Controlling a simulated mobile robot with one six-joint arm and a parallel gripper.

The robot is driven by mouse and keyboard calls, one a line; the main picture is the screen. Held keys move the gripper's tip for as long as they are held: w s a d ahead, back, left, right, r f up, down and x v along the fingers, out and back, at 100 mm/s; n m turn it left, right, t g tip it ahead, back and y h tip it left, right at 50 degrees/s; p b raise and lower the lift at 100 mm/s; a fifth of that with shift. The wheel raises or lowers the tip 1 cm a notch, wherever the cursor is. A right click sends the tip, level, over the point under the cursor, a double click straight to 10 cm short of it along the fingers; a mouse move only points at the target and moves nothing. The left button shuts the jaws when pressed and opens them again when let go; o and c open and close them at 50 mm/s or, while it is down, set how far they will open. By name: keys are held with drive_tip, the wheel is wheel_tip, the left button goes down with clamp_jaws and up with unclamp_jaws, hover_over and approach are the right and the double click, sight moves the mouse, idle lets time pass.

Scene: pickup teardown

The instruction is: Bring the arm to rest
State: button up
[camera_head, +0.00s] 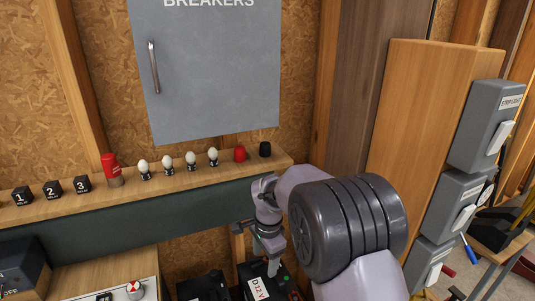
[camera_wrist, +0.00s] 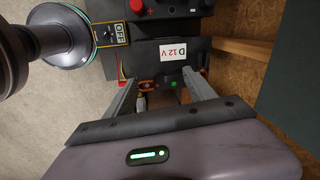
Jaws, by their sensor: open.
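My arm reaches down at the lower middle of the head view, with my gripper (camera_head: 272,266) low beside a black box labelled "D 12 V" (camera_head: 257,289). In the wrist view my gripper (camera_wrist: 159,78) has its two fingers apart, with nothing clearly held between them. The "D 12 V" box (camera_wrist: 172,50) lies just beyond the fingertips. A small green light (camera_wrist: 173,84) and a red light show near its edge. My thick upper arm links hide part of the area at the right of the box in the head view.
A wooden shelf (camera_head: 60,206) carries numbered black blocks, a red cylinder (camera_head: 111,169), several white egg-shaped pieces and red and black caps. A grey breaker cabinet (camera_head: 210,80) hangs above. Grey switch boxes (camera_head: 484,127) are at the right. A yellow meter (camera_wrist: 112,34) sits beside the box.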

drive_tip(key=s+d+r+n+t+y, duration=0.1)
drive_tip(key=s+d+r+n, duration=0.1)
drive_tip(key=s+d+r, duration=0.5)
drive_tip(key=s+r+n+t, duration=0.1)
drive_tip(key=s+r, duration=0.5)
drive_tip(key=r, duration=0.4)
drive_tip(key=s+d+r+n+t, duration=0.1)
drive_tip(key=s+d+n, duration=0.1)
drive_tip(key=s, duration=0.6)
drive_tip(key=s+d+r+n+t, duration=0.1)
drive_tip(key=s+d+n, duration=0.1)
drive_tip(key=s, duration=0.7)
drive_tip(key=shift+s+t, duration=0.2)
drive_tip(key=shift+t, duration=0.2)
